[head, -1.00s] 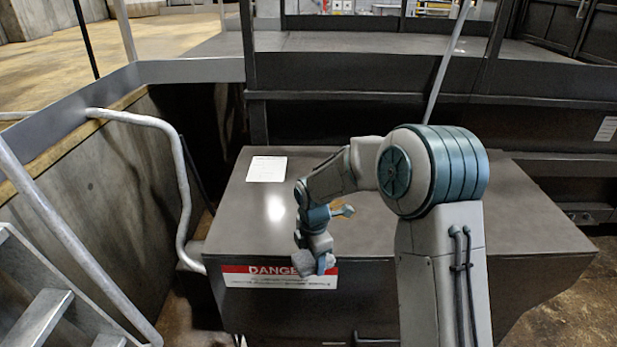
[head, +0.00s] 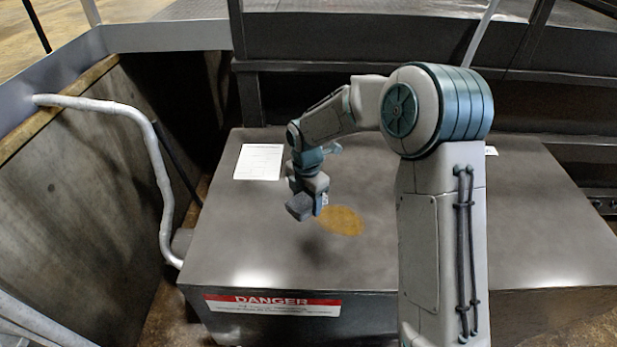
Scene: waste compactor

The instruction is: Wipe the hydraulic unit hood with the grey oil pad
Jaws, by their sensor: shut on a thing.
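The hydraulic unit hood (head: 240,245) is a broad dark grey flat-topped box in the middle of the head view. A yellow-brown oily patch (head: 343,221) lies on its top, just right of my gripper. My gripper (head: 308,200) points down above the hood and is shut on the grey oil pad (head: 299,207), a small grey block at its tip. The pad is just left of the patch; I cannot tell whether it touches the hood. My arm hides part of the hood's right half.
A white paper sheet (head: 259,162) lies on the hood's back left. A red and white DANGER label (head: 273,305) is on its front face. A pale bent handrail (head: 150,150) stands to the left. A dark platform edge (head: 380,50) runs behind.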

